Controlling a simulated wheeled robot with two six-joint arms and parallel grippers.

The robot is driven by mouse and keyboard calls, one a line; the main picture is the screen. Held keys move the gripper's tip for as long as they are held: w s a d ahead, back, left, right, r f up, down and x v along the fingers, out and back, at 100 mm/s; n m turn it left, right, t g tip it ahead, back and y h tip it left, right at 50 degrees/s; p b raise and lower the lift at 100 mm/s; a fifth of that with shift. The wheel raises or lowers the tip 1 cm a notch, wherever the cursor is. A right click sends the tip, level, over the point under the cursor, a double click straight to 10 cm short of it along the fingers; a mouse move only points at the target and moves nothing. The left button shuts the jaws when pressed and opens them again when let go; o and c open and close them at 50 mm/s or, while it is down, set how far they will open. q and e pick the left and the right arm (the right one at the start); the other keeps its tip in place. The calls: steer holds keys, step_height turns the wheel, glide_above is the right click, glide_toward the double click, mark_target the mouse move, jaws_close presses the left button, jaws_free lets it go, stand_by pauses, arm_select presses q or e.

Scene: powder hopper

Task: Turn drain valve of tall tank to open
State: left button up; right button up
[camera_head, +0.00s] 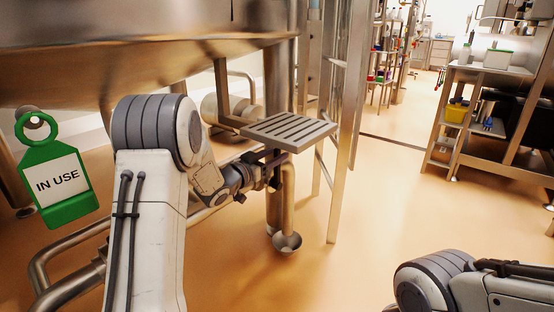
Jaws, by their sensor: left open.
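The underside of a large steel tank (150,55) fills the top left. My left arm reaches under a slatted metal step (290,131). My left gripper (272,170) is open, small and partly in shadow, just below the step and beside a vertical steel pipe (288,205). The pipe points down over a small round steel cup (287,242). I cannot pick out the drain valve handle; it may be hidden by the gripper or the step. Whether the gripper touches anything is unclear. Of my right arm only links show at the bottom right; its gripper is out of view.
A green "IN USE" tag (58,188) hangs at the left. Bent steel pipes (65,250) run low behind my left arm. A steel ladder frame (348,120) stands right of the step. A shelf cart (490,105) stands at the right. The floor (390,200) between is clear.

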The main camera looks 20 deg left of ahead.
arm_select(q)
steer(key=shift+x, duration=0.8)
jaws_close()
stand_by(0.9)
